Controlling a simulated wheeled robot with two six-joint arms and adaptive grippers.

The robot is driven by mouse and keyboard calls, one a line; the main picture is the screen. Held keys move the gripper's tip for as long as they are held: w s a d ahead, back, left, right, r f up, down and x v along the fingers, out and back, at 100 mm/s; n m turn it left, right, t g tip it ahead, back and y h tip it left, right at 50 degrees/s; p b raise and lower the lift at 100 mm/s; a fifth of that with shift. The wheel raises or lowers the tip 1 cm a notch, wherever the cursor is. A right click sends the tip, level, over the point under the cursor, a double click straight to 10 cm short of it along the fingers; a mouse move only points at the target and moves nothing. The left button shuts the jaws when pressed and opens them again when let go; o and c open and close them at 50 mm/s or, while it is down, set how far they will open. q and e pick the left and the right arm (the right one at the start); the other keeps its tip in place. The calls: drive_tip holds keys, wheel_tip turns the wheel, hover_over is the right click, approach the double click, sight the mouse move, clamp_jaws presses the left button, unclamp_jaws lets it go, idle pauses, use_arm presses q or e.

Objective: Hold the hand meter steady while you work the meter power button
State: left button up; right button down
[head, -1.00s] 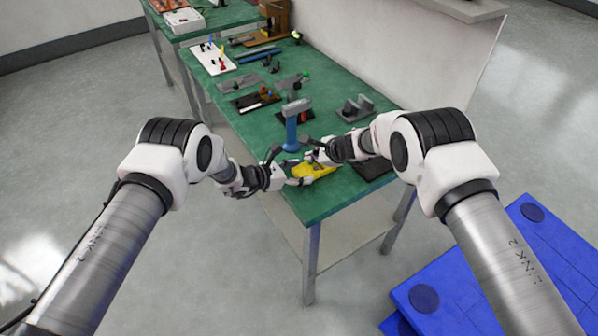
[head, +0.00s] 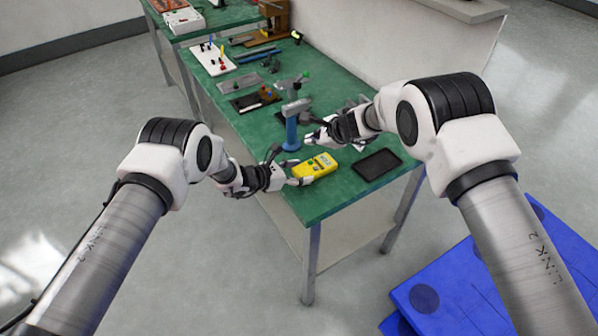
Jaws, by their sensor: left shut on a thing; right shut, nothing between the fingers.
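The yellow hand meter (head: 314,169) lies near the front end of the green table, its face with a small display and buttons turned up. My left gripper (head: 300,177) is shut on the meter's left end. My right gripper (head: 316,138) is shut and empty, raised above and behind the meter, apart from it. The power button is too small to tell from the other marks on the face.
A dark flat tray (head: 377,164) lies right of the meter. A blue upright stand (head: 291,132) with a grey head is just behind it. Several fixtures and tools cover the green table (head: 325,200) farther back. Blue platforms (head: 470,270) stand on the floor at right.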

use_arm(q)
drive_tip(key=o, duration=1.4)
drive_tip(key=shift+c, duration=0.2)
drive_tip(key=shift+a, duration=0.1)
drive_tip(key=v, duration=1.1)
drive_tip(key=shift+s+a, duration=0.3)
